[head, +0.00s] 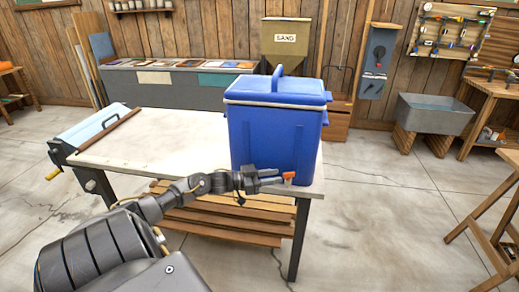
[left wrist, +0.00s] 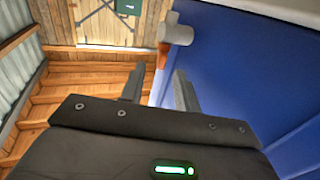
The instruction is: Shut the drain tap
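A blue cooler (head: 272,130) with a pale rim and a raised carry handle stands at the right end of the table. Its drain tap (head: 289,178), with an orange-red lever, sticks out low on the near side. In the left wrist view the tap (left wrist: 178,30) is a grey stub with an orange lever (left wrist: 163,52) hanging down from it. My left gripper (head: 274,178) is just left of the tap. The left wrist view shows its fingers (left wrist: 158,74) parted, with the lever ahead of the gap; I cannot tell whether they touch it. My right gripper is out of view.
The pale-topped table (head: 160,140) has clear room left of the cooler, with a blue-lidded device (head: 90,130) at its far left. A wooden slatted shelf (head: 225,215) lies beneath. A wooden stand (head: 490,235) is at the right; the floor between is free.

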